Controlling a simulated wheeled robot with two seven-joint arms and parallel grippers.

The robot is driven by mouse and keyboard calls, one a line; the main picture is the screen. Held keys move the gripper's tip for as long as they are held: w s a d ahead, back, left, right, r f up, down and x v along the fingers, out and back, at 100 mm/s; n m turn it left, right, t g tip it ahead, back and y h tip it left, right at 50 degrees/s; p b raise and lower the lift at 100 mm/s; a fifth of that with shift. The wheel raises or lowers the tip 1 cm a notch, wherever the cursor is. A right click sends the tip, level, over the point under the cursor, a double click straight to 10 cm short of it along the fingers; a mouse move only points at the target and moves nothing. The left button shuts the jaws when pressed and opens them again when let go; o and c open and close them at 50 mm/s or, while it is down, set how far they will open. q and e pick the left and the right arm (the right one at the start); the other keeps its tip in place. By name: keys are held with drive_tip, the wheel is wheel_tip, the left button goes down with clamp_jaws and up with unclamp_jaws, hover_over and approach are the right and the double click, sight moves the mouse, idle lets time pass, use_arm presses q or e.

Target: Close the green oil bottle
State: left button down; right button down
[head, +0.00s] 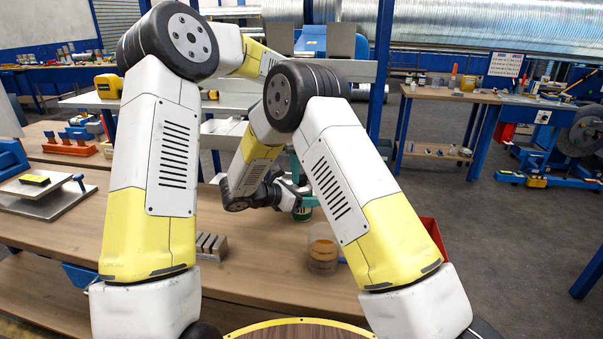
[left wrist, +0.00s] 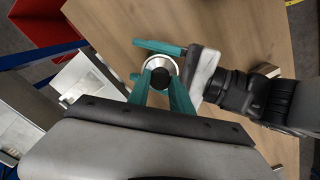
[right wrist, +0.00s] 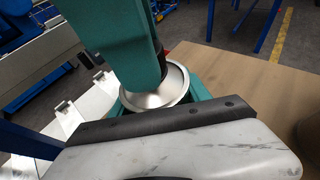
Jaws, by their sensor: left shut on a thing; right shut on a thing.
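The green oil bottle (head: 304,214) stands upright on the wooden table, mostly hidden by my arms in the head view. The left wrist view looks down on its silver top (left wrist: 172,66) and dark cap (left wrist: 160,77). My left gripper (left wrist: 161,78) comes from above, its teal fingers shut on the dark cap. My right gripper (right wrist: 157,95) comes in from the side, its teal fingers shut around the bottle body below the silver top (right wrist: 155,98). In the right wrist view a teal finger of the left gripper hides much of the cap.
A clear container with amber contents (head: 322,250) stands near the bottle. A red bin (head: 433,237) is at the table's right end. A grey slotted block (head: 211,246) lies to the left, and a metal plate fixture (head: 50,193) farther left. Bare table lies between.

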use_arm(q)
drive_tip(key=m, duration=0.5)
drive_tip(key=shift+m, duration=0.4)
drive_tip(key=m, duration=0.8)
drive_tip(key=shift+m, duration=0.3)
drive_tip(key=m, duration=0.3)
drive_tip(key=shift+m, duration=0.3)
drive_tip(key=c, duration=1.1)
unclamp_jaws()
drive_tip(key=shift+c, duration=0.2)
drive_tip(key=shift+r, duration=2.25)
